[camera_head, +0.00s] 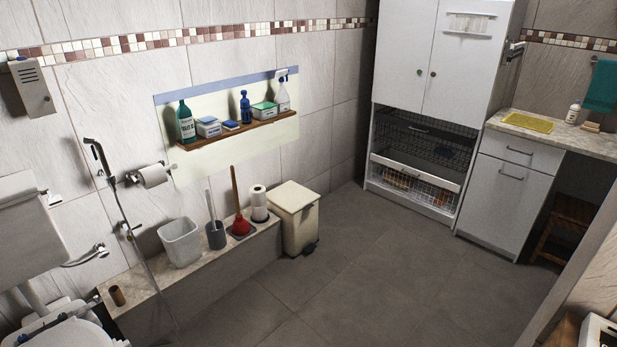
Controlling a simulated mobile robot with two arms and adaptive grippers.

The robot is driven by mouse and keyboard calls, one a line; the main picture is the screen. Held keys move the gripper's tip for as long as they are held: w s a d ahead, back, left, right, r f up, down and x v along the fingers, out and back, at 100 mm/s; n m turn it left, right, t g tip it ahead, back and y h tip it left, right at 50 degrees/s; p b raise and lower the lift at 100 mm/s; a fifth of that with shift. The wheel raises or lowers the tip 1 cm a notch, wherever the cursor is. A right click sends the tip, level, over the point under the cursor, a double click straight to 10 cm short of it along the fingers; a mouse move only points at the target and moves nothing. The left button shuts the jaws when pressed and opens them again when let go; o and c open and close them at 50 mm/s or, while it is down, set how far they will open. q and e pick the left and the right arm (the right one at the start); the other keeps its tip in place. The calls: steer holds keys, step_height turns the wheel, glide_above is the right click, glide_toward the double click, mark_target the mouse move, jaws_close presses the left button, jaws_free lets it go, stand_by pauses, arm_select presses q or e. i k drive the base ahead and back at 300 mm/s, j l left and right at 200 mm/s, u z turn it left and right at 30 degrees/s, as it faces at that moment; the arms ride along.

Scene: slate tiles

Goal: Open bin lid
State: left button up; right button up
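A cream pedal bin (301,228) stands on the floor at the right end of the low ledge, against the wall. Its flat lid (293,197) lies down on the body, so the bin looks shut. A dark pedal (311,247) shows at its foot, at the front right. The inside of the bin is hidden. Neither of my grippers is in view.
The low ledge left of the bin holds a paper roll (259,203), a red plunger (239,222), a toilet brush (214,231) and an open white basket (180,243). A white cabinet (430,60) stands right. The tiled floor (360,275) before the bin is clear.

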mark_target(291, 197)
steer(key=i+l+u, duration=0.1)
steer(key=i, duration=0.95)
steer(key=i+l+u, duration=0.1)
steer(key=u, duration=0.3)
steer(key=l+u, duration=0.15)
steer(key=u, duration=0.25)
steer(key=i, duration=0.05)
